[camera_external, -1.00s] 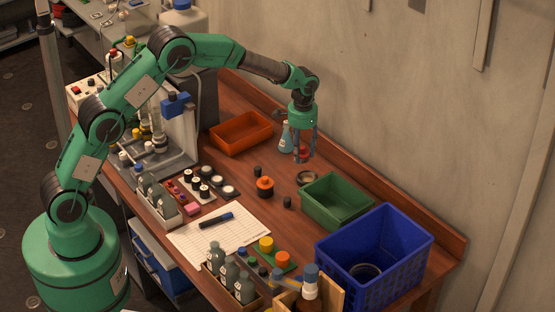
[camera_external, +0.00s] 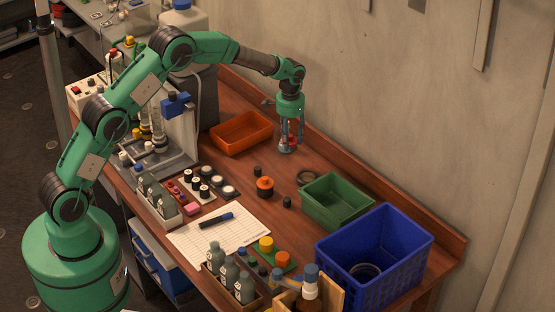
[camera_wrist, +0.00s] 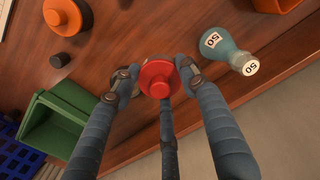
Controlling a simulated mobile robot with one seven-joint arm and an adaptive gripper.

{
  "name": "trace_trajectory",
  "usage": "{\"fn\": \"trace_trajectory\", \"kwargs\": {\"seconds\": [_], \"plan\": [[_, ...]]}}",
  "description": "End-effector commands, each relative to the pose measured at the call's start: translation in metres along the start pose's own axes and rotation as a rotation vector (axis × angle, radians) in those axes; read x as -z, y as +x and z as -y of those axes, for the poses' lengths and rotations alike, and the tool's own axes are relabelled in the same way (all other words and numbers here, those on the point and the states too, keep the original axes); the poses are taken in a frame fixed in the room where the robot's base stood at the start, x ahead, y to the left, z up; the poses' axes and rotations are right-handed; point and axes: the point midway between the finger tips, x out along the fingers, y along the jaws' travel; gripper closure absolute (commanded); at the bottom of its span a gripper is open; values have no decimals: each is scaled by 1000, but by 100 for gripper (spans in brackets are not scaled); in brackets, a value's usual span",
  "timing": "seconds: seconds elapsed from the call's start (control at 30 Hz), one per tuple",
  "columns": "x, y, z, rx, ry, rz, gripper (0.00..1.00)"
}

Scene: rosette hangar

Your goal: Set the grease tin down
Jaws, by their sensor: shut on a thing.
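The grease tin, a round red tin with a knob on top, shows between my fingers in the wrist view (camera_wrist: 157,79). In the external view only a bit of red shows between the fingers. My gripper (camera_external: 289,147) points down over the back of the wooden bench, right of the orange tray. Its three blue-grey fingers (camera_wrist: 160,82) are shut on the tin. I cannot tell whether the tin touches the bench.
A pale blue flask marked 50 (camera_wrist: 228,50) stands close beside my gripper. The orange tray (camera_external: 241,149) is to the left. A dark ring (camera_external: 307,177), green bin (camera_external: 347,210) and blue crate (camera_external: 340,262) are to the right. An orange-lidded pot (camera_external: 265,188) stands in front.

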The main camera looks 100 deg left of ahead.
Motion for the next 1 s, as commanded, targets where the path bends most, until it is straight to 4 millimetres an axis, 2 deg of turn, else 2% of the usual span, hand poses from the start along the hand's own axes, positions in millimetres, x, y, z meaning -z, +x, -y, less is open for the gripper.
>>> {"fn": "trace_trajectory", "kwargs": {"seconds": [0.3,0.4,0.8,1.0], "plan": [[-1,45,0,0,0,3,86],[-1,54,0,0,0,3,86],[-1,57,0,0,0,1,86],[-1,74,0,0,0,3,86]]}}
